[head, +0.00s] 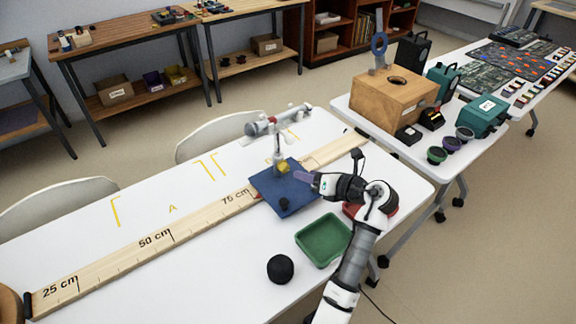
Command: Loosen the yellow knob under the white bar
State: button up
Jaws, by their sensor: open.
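The yellow knob (283,168) sits low on a small upright stand, above a blue square board (270,190) on the white table. A white and grey bar (268,124) lies across the top of the stand, above the knob. My gripper (304,177) is just to the right of the knob, pointing left at it. It is open. The picture is too small to tell whether the fingers touch the knob. A small dark knob or block (285,204) is at the front of the blue board.
A wooden box (393,105) stands on the table to the right.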

aim_at(287, 168)
jog(key=p+x, duration=0.1)
jog(key=x, duration=0.7)
jog(key=shift+w+a+p, duration=0.1)
jog(key=shift+w+p, duration=0.05)
jog(key=shift+p, duration=0.15)
jog(key=c, duration=1)
